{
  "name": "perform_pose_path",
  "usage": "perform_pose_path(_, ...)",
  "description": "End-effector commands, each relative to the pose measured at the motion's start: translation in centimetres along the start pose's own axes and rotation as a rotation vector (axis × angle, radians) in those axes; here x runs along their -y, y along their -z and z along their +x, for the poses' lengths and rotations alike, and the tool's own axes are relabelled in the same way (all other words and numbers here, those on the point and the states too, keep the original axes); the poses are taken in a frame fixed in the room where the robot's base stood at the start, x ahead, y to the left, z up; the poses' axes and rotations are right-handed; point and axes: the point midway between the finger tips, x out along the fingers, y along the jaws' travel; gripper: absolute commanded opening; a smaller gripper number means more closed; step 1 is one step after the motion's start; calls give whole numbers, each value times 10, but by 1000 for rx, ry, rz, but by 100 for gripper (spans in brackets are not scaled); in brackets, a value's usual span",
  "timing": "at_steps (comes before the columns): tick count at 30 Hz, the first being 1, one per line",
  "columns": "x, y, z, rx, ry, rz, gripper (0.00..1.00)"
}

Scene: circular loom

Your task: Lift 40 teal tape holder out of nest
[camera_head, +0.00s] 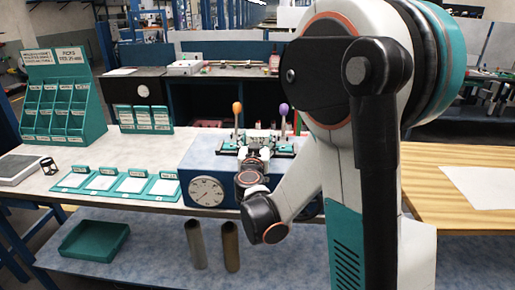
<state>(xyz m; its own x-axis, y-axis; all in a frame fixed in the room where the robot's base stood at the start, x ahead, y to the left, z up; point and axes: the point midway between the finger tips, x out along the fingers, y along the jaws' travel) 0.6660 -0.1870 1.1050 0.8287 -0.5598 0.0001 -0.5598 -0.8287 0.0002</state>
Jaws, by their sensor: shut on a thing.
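My gripper (257,146) reaches over the top of a blue box (207,163) with a round dial on its front. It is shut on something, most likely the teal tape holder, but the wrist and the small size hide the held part. Teal pieces on a dark fixture show on both sides of the gripper, one at left (229,147) and one at right (286,147). I cannot tell whether the held part sits in its nest or is clear of it.
An orange-topped lever (237,108) and a purple-topped lever (284,110) stand close on either side of the gripper. Several labelled teal trays (131,184) lie left of the blue box. A teal rack (63,100) stands farther left. A wooden table (440,170) is at right.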

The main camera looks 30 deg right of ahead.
Motion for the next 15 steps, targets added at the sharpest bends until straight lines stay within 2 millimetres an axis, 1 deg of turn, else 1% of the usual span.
perform_pose_path(5, 0, 1, 0, 0, 0, 0, 38)
perform_pose_path(15, 0, 10, 0, 0, 0, 0, 38)
